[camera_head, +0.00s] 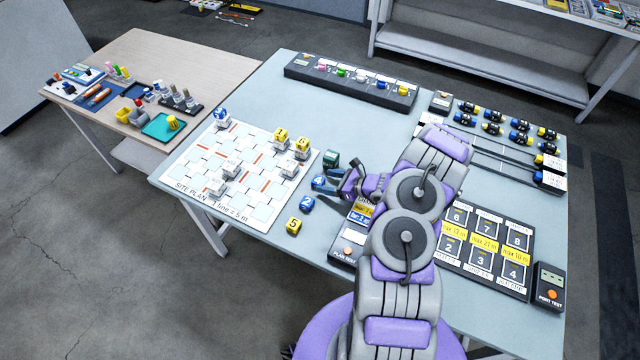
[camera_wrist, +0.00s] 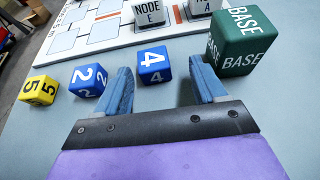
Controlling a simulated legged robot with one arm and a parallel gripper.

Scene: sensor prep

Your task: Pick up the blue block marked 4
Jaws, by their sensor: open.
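The blue block marked 4 (camera_wrist: 153,64) sits on the table just beyond my gripper's fingertips in the wrist view. My gripper (camera_wrist: 163,70) is open, with a blue-grey finger to the left and right of the block's near side and nothing held. In the head view the block (camera_head: 318,182) lies just left of my gripper (camera_head: 333,185). The blue block marked 2 (camera_wrist: 89,79) is left of the left finger. The green BASE block (camera_wrist: 236,42) stands close to the right finger; whether they touch is unclear.
A yellow block marked 5 (camera_wrist: 40,89) lies at the left. The white site plan board (camera_head: 195,185) with yellow and white blocks is beyond. A panel of numbered slots (camera_head: 484,245) lies right of my arm. Bare table lies in front of the black rack (camera_head: 350,82).

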